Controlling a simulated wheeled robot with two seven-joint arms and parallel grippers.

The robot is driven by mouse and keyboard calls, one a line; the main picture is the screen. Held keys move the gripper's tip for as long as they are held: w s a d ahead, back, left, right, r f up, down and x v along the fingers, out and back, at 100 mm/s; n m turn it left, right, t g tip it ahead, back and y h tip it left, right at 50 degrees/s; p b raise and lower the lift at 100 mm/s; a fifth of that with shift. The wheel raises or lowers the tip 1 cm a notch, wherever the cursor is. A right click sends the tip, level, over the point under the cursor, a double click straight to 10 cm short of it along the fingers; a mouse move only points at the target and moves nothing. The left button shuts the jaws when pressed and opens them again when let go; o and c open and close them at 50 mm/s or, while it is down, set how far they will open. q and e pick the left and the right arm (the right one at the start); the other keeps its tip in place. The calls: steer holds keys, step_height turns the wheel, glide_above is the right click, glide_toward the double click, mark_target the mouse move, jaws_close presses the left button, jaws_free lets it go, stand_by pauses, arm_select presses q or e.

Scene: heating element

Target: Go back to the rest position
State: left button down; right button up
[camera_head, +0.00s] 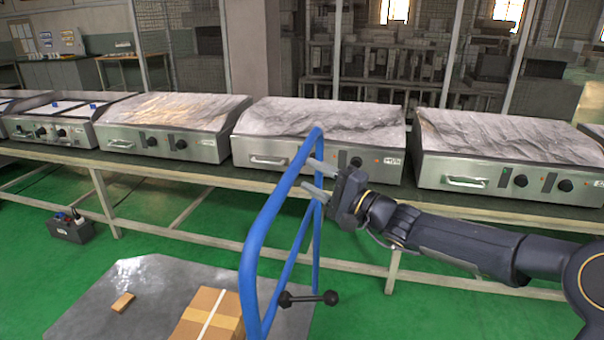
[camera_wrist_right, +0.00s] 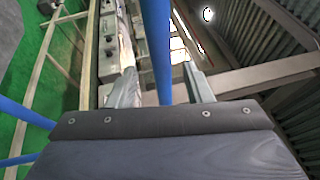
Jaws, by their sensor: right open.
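My right gripper (camera_head: 317,178) reaches in from the right in the head view. Its two fingers are apart, near the blue tubular frame (camera_head: 262,215). In the right wrist view the open fingers of my right gripper (camera_wrist_right: 155,85) show with the blue tube (camera_wrist_right: 157,45) passing between or just beyond them. I cannot tell whether they touch the tube. My left gripper is not in view.
A long bench (camera_head: 200,173) carries several steel appliances, one of them (camera_head: 315,140) behind my gripper. A cardboard box (camera_head: 210,315) and a small block (camera_head: 122,302) lie on a grey plate (camera_head: 150,275). Green floor (camera_head: 430,310) is clear at lower right.

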steer(key=shift+s+d+f, duration=0.1)
steer(key=shift+s+d, duration=0.05)
steer(key=s+d+f+n+g+h, duration=0.1)
steer(key=s+f+n+g+h, duration=0.2)
steer(key=s, duration=0.7)
steer(key=s+d+f+n+g+h, duration=0.1)
steer(key=s+n+g, duration=0.25)
steer(key=s, duration=0.55)
steer(key=s+d+f+h, duration=0.4)
steer(key=s+d+f, duration=0.2)
steer(key=s, duration=0.3)
steer(key=s+d+f+h, duration=0.4)
steer(key=s+d+f, duration=0.3)
steer(key=s, duration=0.2)
step_height(320, 180, up, 14)
steer(key=p, duration=1.4)
steer(key=shift+s+r+p, duration=0.25)
steer(key=shift+s+p, duration=0.05)
steer(key=shift+n+g, duration=0.25)
